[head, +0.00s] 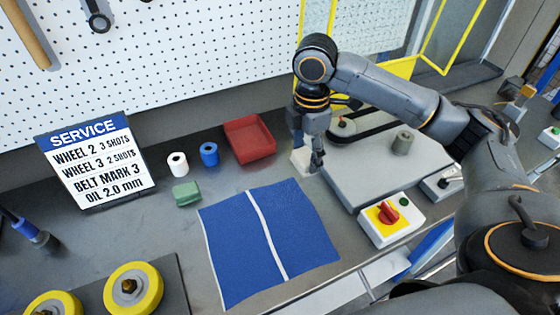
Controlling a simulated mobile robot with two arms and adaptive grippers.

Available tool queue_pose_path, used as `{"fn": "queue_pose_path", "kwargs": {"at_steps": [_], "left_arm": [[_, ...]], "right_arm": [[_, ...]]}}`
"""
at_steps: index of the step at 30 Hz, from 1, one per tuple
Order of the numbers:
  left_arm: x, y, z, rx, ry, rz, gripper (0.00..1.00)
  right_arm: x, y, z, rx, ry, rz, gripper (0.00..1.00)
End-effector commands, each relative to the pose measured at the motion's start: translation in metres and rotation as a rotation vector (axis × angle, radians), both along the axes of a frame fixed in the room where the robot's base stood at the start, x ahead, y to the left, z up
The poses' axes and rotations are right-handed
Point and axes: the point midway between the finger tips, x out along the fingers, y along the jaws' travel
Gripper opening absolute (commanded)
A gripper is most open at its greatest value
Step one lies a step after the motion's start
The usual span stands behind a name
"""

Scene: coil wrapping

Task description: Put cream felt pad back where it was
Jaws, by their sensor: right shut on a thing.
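The cream felt pad (302,161) shows as a small pale piece at the fingers of my right gripper (312,160). My right gripper points down and is shut on it, just left of the grey machine plate (365,180) and beyond the blue cloth (305,220). The fingers hide part of the pad, and I cannot tell whether it touches the bench. My left gripper is not in view.
A red tray (250,139), white roll (178,164), blue roll (209,154) and green block (186,193) stand left of the gripper. A switch box (391,219) sits at the plate's front. A service sign (96,160) and yellow wheels (133,288) are at left.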

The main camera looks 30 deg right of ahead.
Motion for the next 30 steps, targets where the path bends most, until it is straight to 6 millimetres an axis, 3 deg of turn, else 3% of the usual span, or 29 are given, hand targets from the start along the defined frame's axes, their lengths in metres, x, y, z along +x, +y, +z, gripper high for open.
{"fn": "queue_pose_path", "kwargs": {"at_steps": [5,12,20,25,30], "left_arm": [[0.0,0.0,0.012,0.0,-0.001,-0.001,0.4],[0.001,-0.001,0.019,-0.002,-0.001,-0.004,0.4],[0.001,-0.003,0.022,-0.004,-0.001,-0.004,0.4],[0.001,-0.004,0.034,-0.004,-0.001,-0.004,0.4],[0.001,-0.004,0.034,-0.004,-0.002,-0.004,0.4]], "right_arm": [[0.043,0.009,-0.016,0.003,0.001,-0.002,0.36],[0.076,0.015,-0.06,-0.001,0.002,-0.002,0.36],[0.092,0.018,-0.079,0.0,0.001,-0.002,0.36],[0.09,0.017,-0.101,-0.001,0.001,-0.001,0.36],[0.091,0.017,-0.109,0.0,-0.002,0.0,0.36]]}}
